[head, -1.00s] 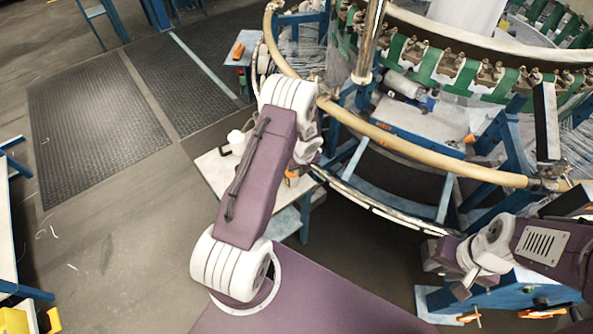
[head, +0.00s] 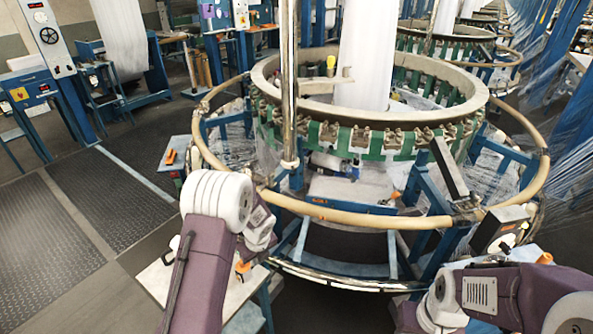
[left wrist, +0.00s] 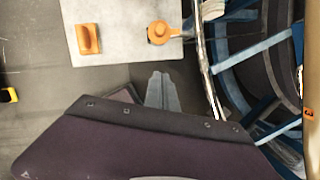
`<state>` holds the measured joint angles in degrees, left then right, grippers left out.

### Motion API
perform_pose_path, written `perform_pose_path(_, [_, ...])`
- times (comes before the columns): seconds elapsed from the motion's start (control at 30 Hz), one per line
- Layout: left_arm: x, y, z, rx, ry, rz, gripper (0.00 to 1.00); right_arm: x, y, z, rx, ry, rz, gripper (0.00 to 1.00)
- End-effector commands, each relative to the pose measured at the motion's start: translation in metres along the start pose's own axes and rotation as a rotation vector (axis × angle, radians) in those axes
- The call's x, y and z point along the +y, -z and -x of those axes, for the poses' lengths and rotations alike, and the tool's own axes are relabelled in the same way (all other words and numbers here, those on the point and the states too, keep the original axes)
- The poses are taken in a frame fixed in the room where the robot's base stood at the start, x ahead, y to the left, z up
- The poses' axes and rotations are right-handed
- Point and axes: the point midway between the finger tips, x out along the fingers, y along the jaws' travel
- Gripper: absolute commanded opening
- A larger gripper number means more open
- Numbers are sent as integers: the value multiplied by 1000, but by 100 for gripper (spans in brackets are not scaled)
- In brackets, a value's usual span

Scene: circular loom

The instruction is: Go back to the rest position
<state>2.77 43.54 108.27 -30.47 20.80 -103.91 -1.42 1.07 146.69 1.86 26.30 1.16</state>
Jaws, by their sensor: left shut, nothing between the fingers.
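My left arm (head: 200,265) reaches forward at the lower left of the head view, and its fingertips are hidden there. In the left wrist view the left gripper (left wrist: 160,88) is shut and empty, over the dark floor just off the edge of a pale tabletop (left wrist: 120,15). My right arm (head: 490,295) is folded low at the right of the head view. Its dark end (head: 410,316) is at the bottom edge, and I cannot tell whether its fingers are open or shut. The circular loom (head: 330,215) stands right in front of both arms.
In the wrist view, an orange block (left wrist: 88,38) and an orange round-headed tool (left wrist: 160,32) lie on the tabletop. The loom's curved rail is close on the right. Dark floor mats (head: 110,195) leave free room at the left. A blue machine (head: 35,85) stands behind.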

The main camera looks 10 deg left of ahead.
Motion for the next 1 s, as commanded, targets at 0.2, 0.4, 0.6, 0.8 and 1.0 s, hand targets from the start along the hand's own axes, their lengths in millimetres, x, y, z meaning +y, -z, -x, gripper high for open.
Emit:
perform_pose_path(0.2, [-21, -19, 56, -73, 93, 9, 0, 0, 0, 0, 0, 0, 0, 36])
perform_pose_path(0.4, [18, 34, 136, 16, 158, 572, 0, 0, 0, 0, 0, 0, 0, 36])
perform_pose_path(0.6, [74, 108, 152, 183, 20, 1513, 0, 0, 0, 0, 0, 0, 0, 36])
perform_pose_path(0.8, [95, 140, 146, 206, -167, 2147, 0, 0, 0, 0, 0, 0, 0, 36])
perform_pose_path(1.0, [95, 140, 146, 199, -186, 2282, 0, 0, 0, 0, 0, 0, 0, 36])
